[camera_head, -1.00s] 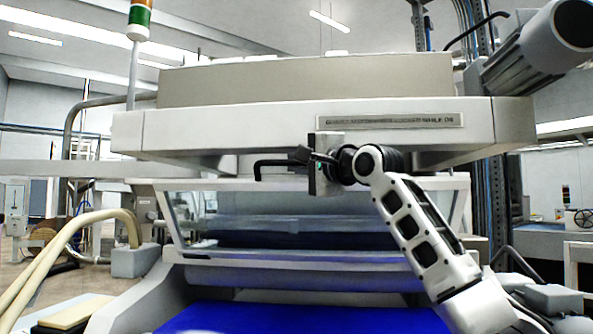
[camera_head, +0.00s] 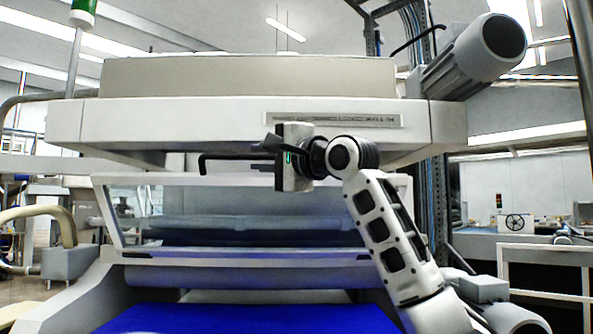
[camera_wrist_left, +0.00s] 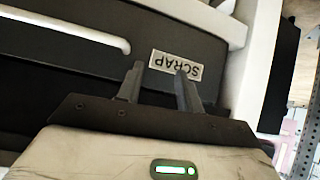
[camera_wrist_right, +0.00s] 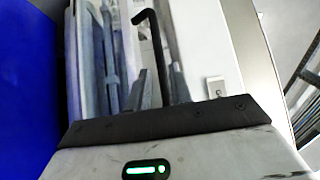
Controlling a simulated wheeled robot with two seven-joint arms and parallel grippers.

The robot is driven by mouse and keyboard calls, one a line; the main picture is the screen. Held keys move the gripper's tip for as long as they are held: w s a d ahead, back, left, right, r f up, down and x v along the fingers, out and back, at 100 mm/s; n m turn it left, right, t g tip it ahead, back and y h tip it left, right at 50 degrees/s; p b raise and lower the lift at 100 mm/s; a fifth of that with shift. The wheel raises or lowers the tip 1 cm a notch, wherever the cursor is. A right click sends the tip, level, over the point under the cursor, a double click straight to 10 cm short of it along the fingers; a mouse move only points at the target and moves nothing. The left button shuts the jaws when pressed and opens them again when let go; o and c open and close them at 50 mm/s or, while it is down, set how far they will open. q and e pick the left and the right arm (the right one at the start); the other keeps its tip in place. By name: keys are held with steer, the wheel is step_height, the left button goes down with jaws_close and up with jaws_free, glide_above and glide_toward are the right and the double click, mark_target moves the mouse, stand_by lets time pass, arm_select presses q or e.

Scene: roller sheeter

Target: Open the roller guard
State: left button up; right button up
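The roller guard (camera_head: 128,216) is a clear, light-framed panel standing tilted in front of the rollers, below the machine's white beam. A black bent handle (camera_head: 222,157) sticks out near the guard's top edge. My right gripper (camera_head: 268,149) is beside the handle's right end. In the right wrist view, the handle (camera_wrist_right: 148,40) runs between the fingers of my right gripper (camera_wrist_right: 160,75), with a gap visible beside it, so the fingers look open. My left gripper (camera_wrist_left: 158,75) is open and empty, over a dark surface with a SCRAP label (camera_wrist_left: 176,66); it is outside the head view.
The white beam (camera_head: 200,122) overhangs the guard and lies close above my right gripper. A blue belt (camera_head: 240,319) lies below the rollers. A grey motor (camera_head: 475,55) is at upper right, and a white rail frame (camera_head: 540,256) stands at right.

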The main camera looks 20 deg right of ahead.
steer(key=b+v, duration=0.2)
steer(key=v, duration=0.8)
steer(key=shift+s+b, duration=0.15)
steer(key=shift+b, duration=0.2)
steer(key=shift+d, duration=0.1)
